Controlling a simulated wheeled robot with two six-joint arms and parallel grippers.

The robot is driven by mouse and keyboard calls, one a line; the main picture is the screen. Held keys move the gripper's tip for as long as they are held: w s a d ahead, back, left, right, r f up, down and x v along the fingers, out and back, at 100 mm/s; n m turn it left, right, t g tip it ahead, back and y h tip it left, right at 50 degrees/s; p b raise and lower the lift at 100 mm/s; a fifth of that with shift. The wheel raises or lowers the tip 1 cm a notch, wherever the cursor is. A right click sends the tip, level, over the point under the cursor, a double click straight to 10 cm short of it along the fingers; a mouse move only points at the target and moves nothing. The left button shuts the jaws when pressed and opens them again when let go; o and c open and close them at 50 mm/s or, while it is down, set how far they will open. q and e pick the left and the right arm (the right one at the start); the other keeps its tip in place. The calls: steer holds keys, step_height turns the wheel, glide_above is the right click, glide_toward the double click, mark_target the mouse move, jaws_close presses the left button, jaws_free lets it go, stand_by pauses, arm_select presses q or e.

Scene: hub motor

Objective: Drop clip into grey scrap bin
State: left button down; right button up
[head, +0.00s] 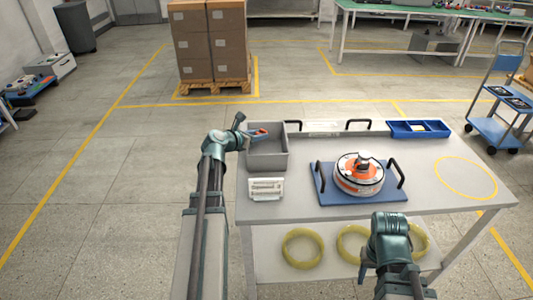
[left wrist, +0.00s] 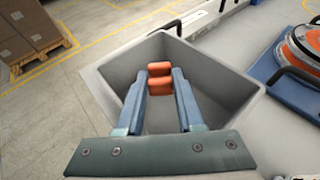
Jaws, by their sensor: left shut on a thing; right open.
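The orange clip (left wrist: 160,78) is between the fingertips of my left gripper (left wrist: 159,90), which is shut on it. In the head view the clip (head: 261,131) shows as a small red-orange bit at the tips of my left gripper (head: 256,133). The grey scrap bin (head: 267,161) is an open, square box at the table's left back corner. In the left wrist view the clip is over the mouth of the bin (left wrist: 222,68), whose visible floor looks empty. My right gripper (head: 366,268) is low in front of the table, mostly hidden by its arm, and empty.
A motor (head: 358,176) with an orange top sits on a blue mat (head: 333,196) with black handles. A white slotted block (head: 265,188) lies in front of the bin. A blue divided tray (head: 419,129) is at the back right. The table's right side, with a yellow circle, is clear.

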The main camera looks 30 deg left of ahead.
arm_select(q)
steer(key=shift+c, duration=2.3)
jaws_free()
steer(key=shift+s, duration=0.1)
steer(key=p+v, duration=0.5)
steer(key=v, duration=0.8)
steer(key=shift+s, duration=0.3)
steer(key=shift+s+a, duration=0.1)
